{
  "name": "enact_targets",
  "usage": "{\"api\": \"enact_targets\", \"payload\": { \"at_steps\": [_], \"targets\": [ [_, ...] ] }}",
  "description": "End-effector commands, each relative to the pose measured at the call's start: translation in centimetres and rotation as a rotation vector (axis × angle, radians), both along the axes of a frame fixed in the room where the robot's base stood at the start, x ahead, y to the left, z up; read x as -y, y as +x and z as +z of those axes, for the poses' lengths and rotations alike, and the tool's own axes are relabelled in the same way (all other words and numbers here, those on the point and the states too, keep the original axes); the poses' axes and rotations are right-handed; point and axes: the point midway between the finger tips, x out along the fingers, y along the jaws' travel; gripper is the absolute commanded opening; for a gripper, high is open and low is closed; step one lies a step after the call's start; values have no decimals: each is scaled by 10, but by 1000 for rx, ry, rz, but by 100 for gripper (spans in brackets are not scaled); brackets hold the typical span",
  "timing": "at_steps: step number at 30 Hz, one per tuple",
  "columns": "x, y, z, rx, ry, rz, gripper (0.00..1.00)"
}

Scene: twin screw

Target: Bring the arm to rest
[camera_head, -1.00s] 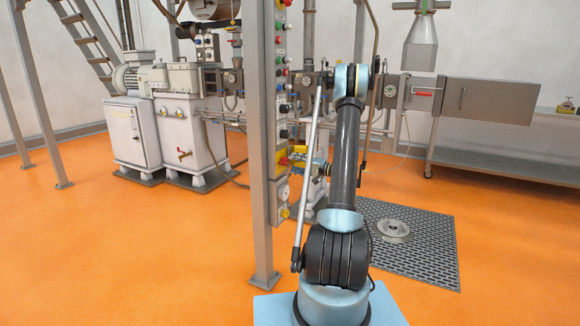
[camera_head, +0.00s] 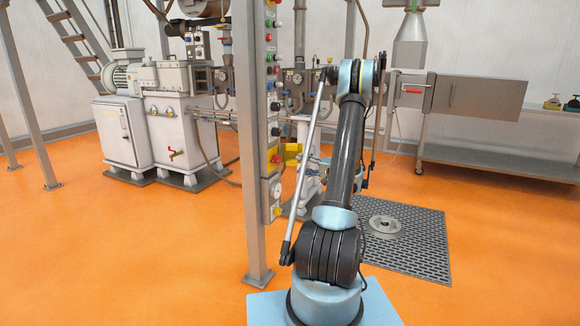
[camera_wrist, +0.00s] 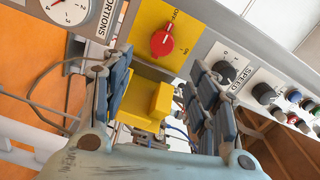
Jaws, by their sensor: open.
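In the wrist view my gripper (camera_wrist: 163,82) is open, with its dark, jointed fingers apart on the left and right. A red rotary knob (camera_wrist: 162,43) on a yellow plate marked ON and OFF shows just beyond and between the fingertips. The knob is apart from the fingers. A yellow block (camera_wrist: 152,100) shows between the fingers, farther down; I cannot tell that anything is held. In the head view my arm (camera_head: 345,150) rises from its base and bends at the top. The gripper itself is not clearly visible there, near the control post.
A grey post (camera_head: 254,200) with a control panel (camera_head: 273,110) stands close left of my arm. A dial gauge (camera_wrist: 68,10) and a speed knob (camera_wrist: 225,70) flank the red knob. A perforated floor plate (camera_head: 425,240) lies right. Orange floor is open on the left.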

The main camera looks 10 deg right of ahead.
Motion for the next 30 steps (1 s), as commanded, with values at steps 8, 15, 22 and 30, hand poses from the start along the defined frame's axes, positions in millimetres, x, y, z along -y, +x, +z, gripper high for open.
{"api": "enact_targets", "payload": {
  "at_steps": [8, 15, 22, 30],
  "targets": [
    [-35, -17, 28, -65, -96, 35, 54],
    [-72, -46, 52, -140, -222, 72, 54],
    [-103, -84, 70, -206, -342, 103, 54],
    [-131, -138, 82, -274, -490, 136, 54]
  ]
}}
